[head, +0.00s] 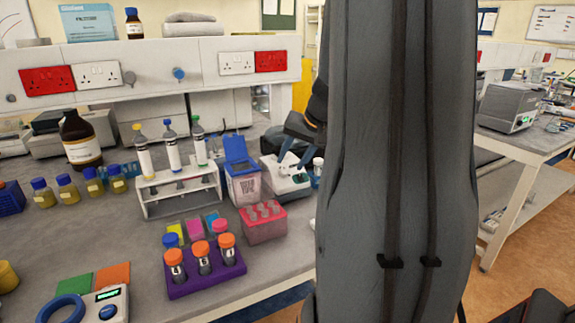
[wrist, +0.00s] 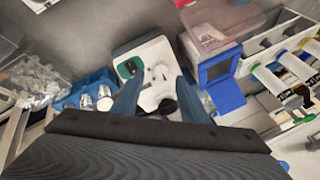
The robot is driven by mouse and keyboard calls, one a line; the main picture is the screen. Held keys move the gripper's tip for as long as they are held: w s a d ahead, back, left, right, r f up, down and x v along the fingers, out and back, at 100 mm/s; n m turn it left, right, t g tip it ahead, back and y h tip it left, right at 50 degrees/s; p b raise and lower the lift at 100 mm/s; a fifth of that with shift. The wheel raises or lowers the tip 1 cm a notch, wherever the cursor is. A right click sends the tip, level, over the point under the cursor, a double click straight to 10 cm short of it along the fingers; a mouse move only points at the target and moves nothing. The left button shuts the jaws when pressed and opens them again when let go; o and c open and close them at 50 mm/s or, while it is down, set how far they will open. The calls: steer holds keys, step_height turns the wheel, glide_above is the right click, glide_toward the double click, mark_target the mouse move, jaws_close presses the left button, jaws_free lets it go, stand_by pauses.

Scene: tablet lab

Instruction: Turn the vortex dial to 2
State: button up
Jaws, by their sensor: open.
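The white vortex mixer (head: 290,184) stands on the bench behind the red tube rack, partly hidden by my arm. In the wrist view the mixer (wrist: 152,58) lies below my gripper, with a dark green panel at its upper left, a pale knob-like part (wrist: 160,72) near its middle and a black cup-like part (wrist: 168,105) nearer me. I cannot read any dial number. My gripper (wrist: 160,82) is open and empty, its two blue-grey fingers on either side of the mixer's near part. In the head view my gripper (head: 296,152) is just above the mixer; contact cannot be told.
A blue-lidded box (head: 243,184) stands close left of the mixer, with a white bottle rack (head: 180,198) beyond it. A red tube rack (head: 264,226) is in front. A blue holder with tubes (wrist: 90,92) is close on the mixer's other side.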

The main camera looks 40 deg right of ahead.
mark_target(286, 170)
steer(key=shift+x, duration=2.2)
steer(key=shift+a+r, duration=0.1)
jaws_close()
